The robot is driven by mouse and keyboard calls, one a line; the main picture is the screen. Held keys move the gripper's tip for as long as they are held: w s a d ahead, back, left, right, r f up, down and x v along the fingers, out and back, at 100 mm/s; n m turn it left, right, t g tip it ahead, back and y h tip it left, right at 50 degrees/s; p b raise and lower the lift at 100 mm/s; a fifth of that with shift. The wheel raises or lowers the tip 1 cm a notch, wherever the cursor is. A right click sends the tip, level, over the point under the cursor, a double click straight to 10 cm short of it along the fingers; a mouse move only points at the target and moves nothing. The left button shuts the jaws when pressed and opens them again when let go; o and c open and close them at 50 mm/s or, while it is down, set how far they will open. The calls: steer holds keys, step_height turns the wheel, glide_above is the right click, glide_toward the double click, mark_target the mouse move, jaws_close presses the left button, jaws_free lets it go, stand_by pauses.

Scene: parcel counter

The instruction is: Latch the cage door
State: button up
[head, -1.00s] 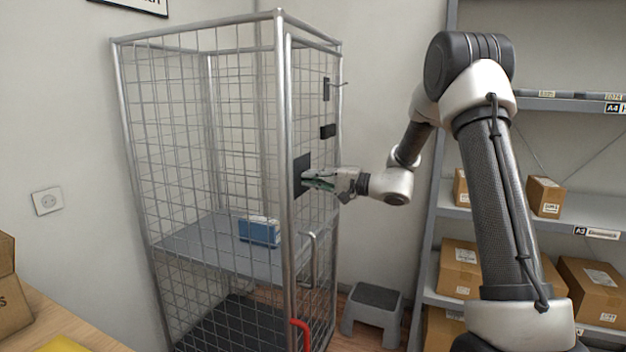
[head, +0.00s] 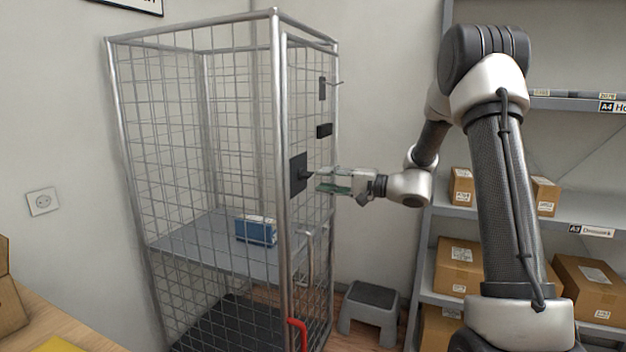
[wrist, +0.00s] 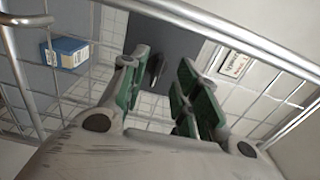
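The wire cage (head: 278,120) stands left of centre in the head view. Its door (head: 285,220) lies along the cage's right side; whether it is fully flush I cannot tell. A black latch plate (head: 298,174) sits on the door, with a small dark handle (head: 309,175) sticking out. My gripper (head: 322,180) points left at this handle, fingers apart. In the wrist view, the dark handle (wrist: 155,68) shows in the gap between the green-padded fingers (wrist: 160,95), in front of the dark plate (wrist: 170,40). I see no clear contact.
A blue box (head: 257,231) lies on the cage shelf (head: 190,245). A silver pull bar (head: 309,260) and a red handle (head: 300,332) are lower on the door side. A grey step stool (head: 369,312) stands beside the cage. Shelving with cartons (head: 458,265) is at right.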

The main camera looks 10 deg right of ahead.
steer(key=v, duration=0.6)
steer(key=shift+d, duration=0.15)
steer(key=shift+s, duration=0.1)
steer(key=s+f+g+h, duration=0.3)
steer(key=s+f+g, duration=0.15)
steer(key=s, duration=0.45)
steer(key=s+f+g+h, duration=0.2)
steer(key=s+f+g, duration=0.3)
steer(key=s, duration=0.4)
steer(key=s+d+r+n+t+h, duration=0.1)
steer(key=s+d+r+n+h, duration=0.2)
steer(key=s, duration=0.5)
steer(key=s+d+r+n+t+h, duration=0.2)
steer(key=s+r+h, duration=0.4)
steer(key=s, duration=0.3)
steer(key=shift+s+d+r+n+h, duration=0.35)
steer(key=shift+d+n, duration=0.35)
steer(key=shift+n, duration=0.3)
